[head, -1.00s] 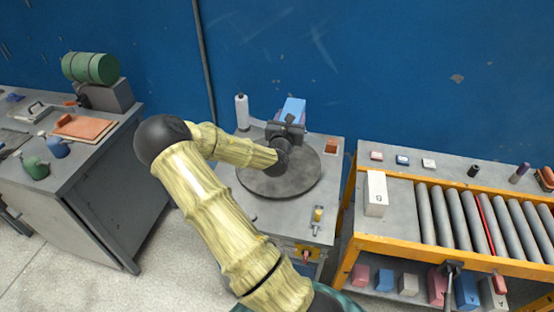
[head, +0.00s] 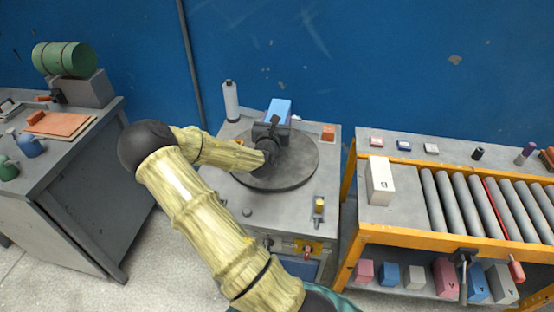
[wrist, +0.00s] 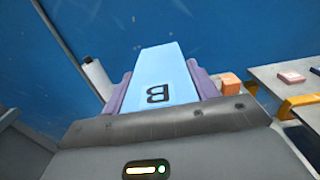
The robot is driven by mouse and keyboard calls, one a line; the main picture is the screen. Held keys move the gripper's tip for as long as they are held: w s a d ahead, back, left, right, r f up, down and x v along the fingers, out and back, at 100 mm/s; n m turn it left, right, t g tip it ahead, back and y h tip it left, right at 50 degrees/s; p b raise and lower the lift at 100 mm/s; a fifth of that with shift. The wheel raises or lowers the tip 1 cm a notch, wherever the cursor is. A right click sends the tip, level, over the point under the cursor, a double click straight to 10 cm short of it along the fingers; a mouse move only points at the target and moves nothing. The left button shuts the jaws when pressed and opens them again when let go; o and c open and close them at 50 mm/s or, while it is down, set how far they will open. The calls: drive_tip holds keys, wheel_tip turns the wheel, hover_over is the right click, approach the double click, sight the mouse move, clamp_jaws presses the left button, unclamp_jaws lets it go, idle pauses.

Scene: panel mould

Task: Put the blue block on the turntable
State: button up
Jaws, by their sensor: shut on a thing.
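The blue block (head: 280,108) is in my gripper (head: 275,122), over the far part of the dark round turntable (head: 295,168). In the wrist view the light blue block (wrist: 160,75) shows a dark letter B, and the purple finger pads of my gripper (wrist: 160,92) press on both its sides. The turntable sits on a grey cabinet. My gripper and arm hide part of its disc. I cannot tell whether the block's underside touches the disc.
A white bottle (head: 231,102) stands behind left of the turntable, and an orange block (head: 328,132) behind right. A yellow-framed roller conveyor (head: 450,205) with a white block (head: 380,181) is at the right. A workbench (head: 75,180) is at the left.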

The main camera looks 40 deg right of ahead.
drive_tip(key=shift+r, duration=0.1)
drive_tip(key=shift+f, duration=3.1)
drive_tip(key=shift+f, duration=1.9)
drive_tip(key=shift+f, duration=0.2)
drive_tip(key=o, duration=1.4)
drive_tip(key=shift+o, duration=0.2)
